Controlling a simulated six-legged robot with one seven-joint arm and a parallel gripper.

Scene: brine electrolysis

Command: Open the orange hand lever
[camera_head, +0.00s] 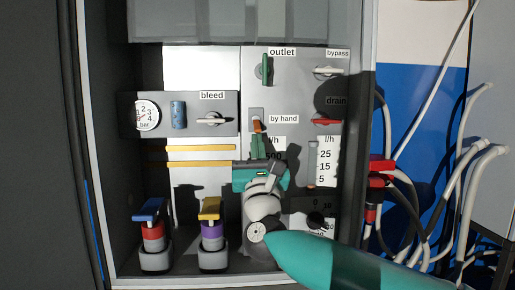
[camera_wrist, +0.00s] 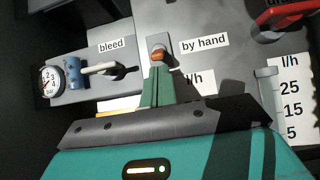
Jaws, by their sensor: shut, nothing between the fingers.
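In the wrist view the lever (camera_wrist: 157,55) shows just beyond the tips of my gripper (camera_wrist: 155,72). My gripper (camera_head: 257,138) is shut with its green fingers together and empty, directly below the lever. I cannot tell whether the fingertips touch it. The lower end of the lever is partly hidden by the fingers.
Around it are a green outlet lever (camera_head: 266,69), a white bypass lever (camera_head: 328,71), a red drain lever (camera_head: 327,122) and a white bleed lever (camera_head: 213,120). A pressure gauge (camera_head: 146,116) is at left. Yellow pipes (camera_head: 190,149) run below the bleed panel.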

